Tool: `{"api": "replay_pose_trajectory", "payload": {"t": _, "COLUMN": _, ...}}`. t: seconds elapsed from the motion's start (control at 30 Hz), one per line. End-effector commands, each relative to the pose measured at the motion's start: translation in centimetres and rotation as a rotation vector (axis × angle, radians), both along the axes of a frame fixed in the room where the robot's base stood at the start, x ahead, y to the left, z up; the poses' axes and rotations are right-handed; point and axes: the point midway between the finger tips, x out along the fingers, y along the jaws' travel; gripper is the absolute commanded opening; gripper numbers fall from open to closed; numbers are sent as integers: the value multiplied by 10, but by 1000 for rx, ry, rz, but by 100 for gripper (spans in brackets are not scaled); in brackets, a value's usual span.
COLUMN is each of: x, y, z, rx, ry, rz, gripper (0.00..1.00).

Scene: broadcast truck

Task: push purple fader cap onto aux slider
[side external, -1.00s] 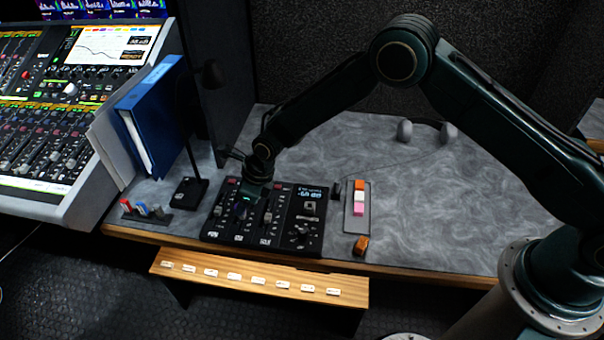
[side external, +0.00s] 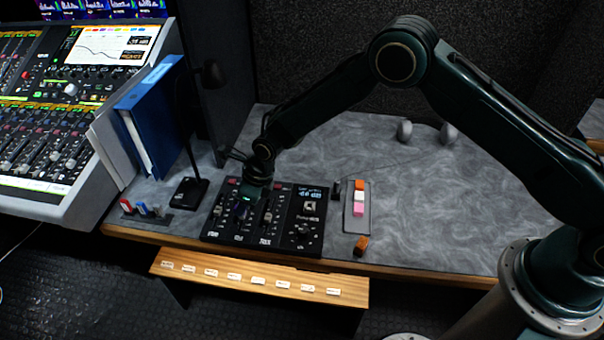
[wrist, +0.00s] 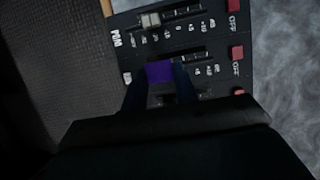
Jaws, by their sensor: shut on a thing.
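The purple fader cap (wrist: 160,72) is between my fingertips in the wrist view. My gripper (wrist: 160,84) is shut on it. In the side external view my gripper (side external: 243,207) is low over the black fader panel (side external: 298,244), at its middle slider. The cap is over that slider's track; I cannot tell whether it is seated on the stem. A grey-white cap (wrist: 151,21) sits on the neighbouring slider in the wrist view. The middle slider's label is partly hidden by my finger.
Right of the panel a grey strip (side external: 349,222) carries orange, white and pink caps. An orange cap (side external: 361,245) lies near the table's front edge. A microphone base (side external: 188,192), a blue binder (side external: 158,110) and a rack of red and blue caps (side external: 146,213) stand left. The table's right side is clear.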

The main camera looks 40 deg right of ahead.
Motion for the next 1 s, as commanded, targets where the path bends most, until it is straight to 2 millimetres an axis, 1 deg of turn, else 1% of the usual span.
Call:
{"api": "replay_pose_trajectory", "payload": {"t": 0.57, "x": 0, "y": 0, "z": 0, "rx": 0, "ry": 0, "rz": 0, "gripper": 8}}
{"api": "replay_pose_trajectory", "payload": {"t": 1.0, "x": 0, "y": 0, "z": -6, "rx": 0, "ry": 0, "rz": 0, "gripper": 8}}
